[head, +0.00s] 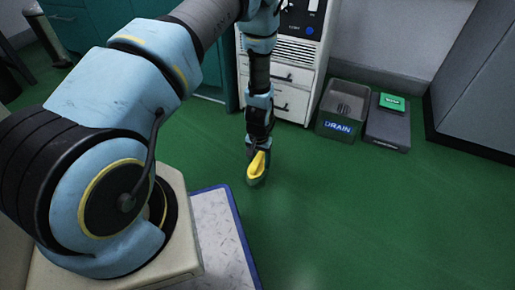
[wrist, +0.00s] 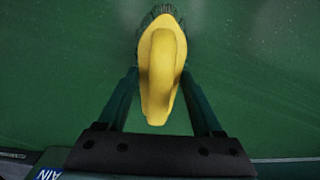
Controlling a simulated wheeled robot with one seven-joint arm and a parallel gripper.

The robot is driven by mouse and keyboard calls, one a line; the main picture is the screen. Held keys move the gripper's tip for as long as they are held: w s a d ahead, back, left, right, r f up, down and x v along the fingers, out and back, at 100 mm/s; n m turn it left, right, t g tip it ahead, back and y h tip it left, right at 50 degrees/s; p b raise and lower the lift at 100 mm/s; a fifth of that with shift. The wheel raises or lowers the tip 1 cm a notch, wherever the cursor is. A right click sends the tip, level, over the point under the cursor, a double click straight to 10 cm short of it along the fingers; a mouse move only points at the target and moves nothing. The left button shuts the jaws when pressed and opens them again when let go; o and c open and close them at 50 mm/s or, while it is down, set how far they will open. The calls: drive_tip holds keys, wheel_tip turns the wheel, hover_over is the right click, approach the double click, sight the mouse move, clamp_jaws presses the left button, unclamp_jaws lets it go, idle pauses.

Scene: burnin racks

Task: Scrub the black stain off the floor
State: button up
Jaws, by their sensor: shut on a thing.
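My gripper (head: 256,150) is shut on a yellow-handled scrub brush (head: 258,165), low over the green floor (head: 340,210) in the head view. In the wrist view the brush (wrist: 162,65) sits between the two fingers, with dark bristles showing at its far end. I cannot tell whether the bristles touch the floor. No black stain shows clearly in either view. The floor around the brush looks plain green, and the part under the brush is hidden.
A grey bin marked DRAIN (head: 343,108) stands by the back wall, beside a dark box with a green top (head: 391,103). A white drawer cabinet (head: 291,75) stands behind my gripper. A grey cabinet (head: 480,80) is at the right. The floor at front right is free.

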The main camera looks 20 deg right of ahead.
drive_tip(key=shift+r+p, duration=1.5)
drive_tip(key=shift+r, duration=0.8)
